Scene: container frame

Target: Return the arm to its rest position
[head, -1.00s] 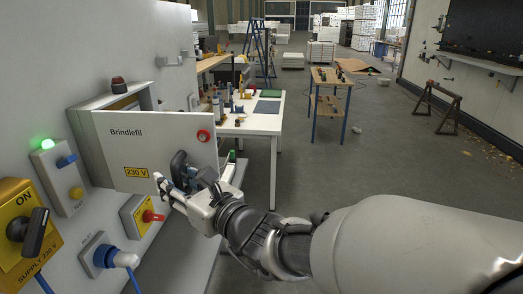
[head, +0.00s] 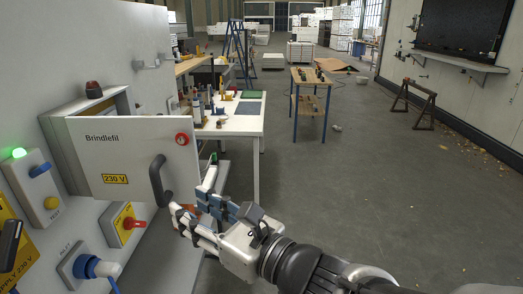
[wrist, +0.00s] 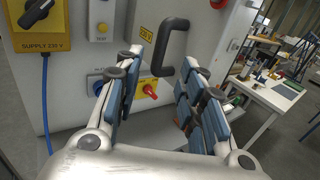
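My gripper (head: 192,190) is open and empty in the head view, its two fingers spread in front of the wall. It is beside and below the black handle (head: 160,180) of the cabinet door (head: 130,150) labelled Brindlefil, and appears apart from it. My arm reaches in from the lower right of the head view.
A white table (head: 235,125) with tools stands behind.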

